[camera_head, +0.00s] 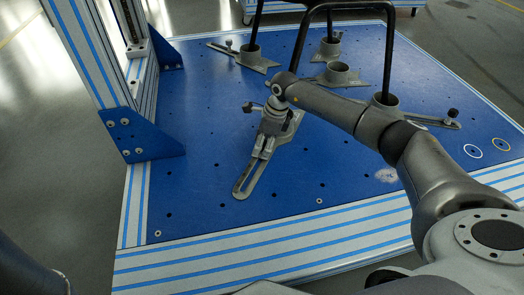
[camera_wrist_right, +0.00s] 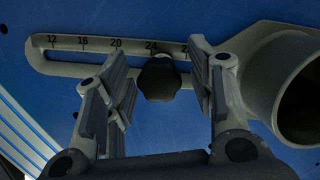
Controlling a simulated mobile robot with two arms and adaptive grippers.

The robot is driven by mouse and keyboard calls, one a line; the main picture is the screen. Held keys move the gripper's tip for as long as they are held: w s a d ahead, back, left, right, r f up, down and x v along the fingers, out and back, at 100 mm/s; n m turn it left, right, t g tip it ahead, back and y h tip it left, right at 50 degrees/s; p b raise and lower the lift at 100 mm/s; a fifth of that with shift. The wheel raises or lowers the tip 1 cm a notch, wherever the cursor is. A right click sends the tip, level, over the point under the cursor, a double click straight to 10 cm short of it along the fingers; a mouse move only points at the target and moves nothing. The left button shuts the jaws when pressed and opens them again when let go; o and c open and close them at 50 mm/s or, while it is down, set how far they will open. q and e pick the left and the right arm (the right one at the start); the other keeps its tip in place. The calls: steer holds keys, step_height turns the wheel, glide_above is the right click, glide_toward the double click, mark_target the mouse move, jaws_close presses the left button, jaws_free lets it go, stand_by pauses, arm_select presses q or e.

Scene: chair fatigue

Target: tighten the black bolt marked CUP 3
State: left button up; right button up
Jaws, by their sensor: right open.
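My right gripper (camera_head: 264,147) points down over a grey slotted plate (camera_head: 242,187) at the near middle of the blue platform. In the right wrist view the gripper (camera_wrist_right: 163,95) is open. A black bolt head (camera_wrist_right: 159,78) shows between its fingers, near the 24 mark of the slotted plate (camera_wrist_right: 98,42). Neither finger visibly touches the bolt. Whether the fingers are level with the bolt is unclear. The plate's round cup (camera_wrist_right: 288,85) is at the right of that view. No CUP 3 label can be read. My left gripper is out of view.
The blue platform (camera_head: 200,200) carries other cups on plates, one with a black bolt (camera_head: 453,113) at right. A black tubular chair frame (camera_head: 390,50) stands in some cups. A striped upright post (camera_head: 100,60) with blue brackets (camera_head: 145,137) stands at left.

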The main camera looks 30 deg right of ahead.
steer(key=shift+n, duration=1.1)
steer(key=shift+b, duration=0.3)
steer(key=shift+f+n+g+b, duration=0.1)
steer(key=shift+n+g+b, duration=0.35)
steer(key=shift+n, duration=0.45)
steer(key=shift+n+g+y+b, duration=0.3)
steer(key=shift+n+b, duration=0.1)
steer(key=shift+n, duration=0.7)
